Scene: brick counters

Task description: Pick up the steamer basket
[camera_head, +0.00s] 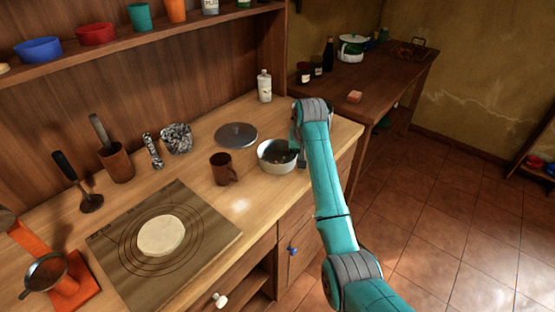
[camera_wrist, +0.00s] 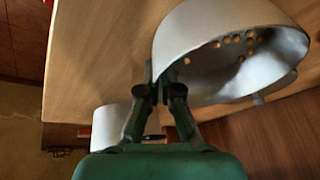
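The steamer basket (camera_head: 277,160) is a pale metal bowl on the counter near its front edge in the head view. In the wrist view the basket (camera_wrist: 210,35) fills the upper right. Small holes show as tan dots inside its wall. My gripper (camera_wrist: 160,88) is at the basket's rim, its two fingers drawn close together with the rim between the tips. In the head view my arm reaches in from the right, and the gripper (camera_head: 297,150) is at the basket's right side, partly hidden by the arm.
A brown mug (camera_head: 222,169) stands close left of the basket. A round metal lid (camera_head: 237,134) lies behind it. A white bottle (camera_head: 264,86) stands at the back. A board (camera_head: 120,254) with dough lies at the front left. Open floor (camera_head: 450,220) is at the right.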

